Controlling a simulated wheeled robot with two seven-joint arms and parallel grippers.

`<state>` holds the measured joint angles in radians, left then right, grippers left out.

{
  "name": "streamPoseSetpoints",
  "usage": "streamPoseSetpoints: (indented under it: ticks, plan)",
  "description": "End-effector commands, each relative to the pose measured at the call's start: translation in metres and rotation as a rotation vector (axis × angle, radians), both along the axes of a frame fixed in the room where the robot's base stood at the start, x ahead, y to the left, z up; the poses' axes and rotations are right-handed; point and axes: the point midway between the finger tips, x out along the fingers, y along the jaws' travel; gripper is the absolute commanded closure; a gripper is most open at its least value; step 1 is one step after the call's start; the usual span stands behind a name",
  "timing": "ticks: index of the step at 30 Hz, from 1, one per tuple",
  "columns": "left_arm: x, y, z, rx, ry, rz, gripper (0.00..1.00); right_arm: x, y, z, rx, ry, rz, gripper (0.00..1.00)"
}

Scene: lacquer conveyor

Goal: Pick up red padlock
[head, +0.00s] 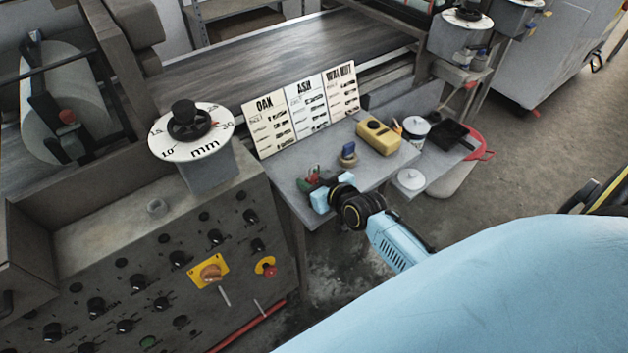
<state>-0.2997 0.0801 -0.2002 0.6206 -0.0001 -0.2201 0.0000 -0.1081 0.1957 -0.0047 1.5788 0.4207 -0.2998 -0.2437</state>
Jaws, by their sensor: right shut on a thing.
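My right gripper (312,190) is at the left front part of the grey side table, its light-blue end low over the tabletop. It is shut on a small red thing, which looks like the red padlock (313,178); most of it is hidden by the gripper. A small green thing (301,185) shows right beside it, and I cannot tell if they touch. A blue and tan padlock-like thing (348,152) stands apart, further back on the table. My left gripper is not in view.
The side table (375,176) also bears a yellow box (378,137). Behind stands a board labelled OAK, ASH, WALNUT (301,108). A control cabinet with a mm dial (205,150) is close on the left. A white tub (415,128) and black tray (450,133) stand right.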

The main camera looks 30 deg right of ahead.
Motion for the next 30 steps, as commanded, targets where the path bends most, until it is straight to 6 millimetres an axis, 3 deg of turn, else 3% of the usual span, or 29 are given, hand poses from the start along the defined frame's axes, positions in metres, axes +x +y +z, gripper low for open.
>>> streamPoseSetpoints:
  ticks: [8,21,30]
  plan:
    - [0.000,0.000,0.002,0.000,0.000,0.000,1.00,0.000,0.000,0.006,-0.001,-0.003,0.000,0.87]
    - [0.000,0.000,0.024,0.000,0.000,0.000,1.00,0.001,0.000,0.085,-0.002,-0.004,0.001,0.87]
    - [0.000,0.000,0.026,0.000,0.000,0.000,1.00,0.000,0.000,0.101,0.000,-0.001,0.000,0.87]
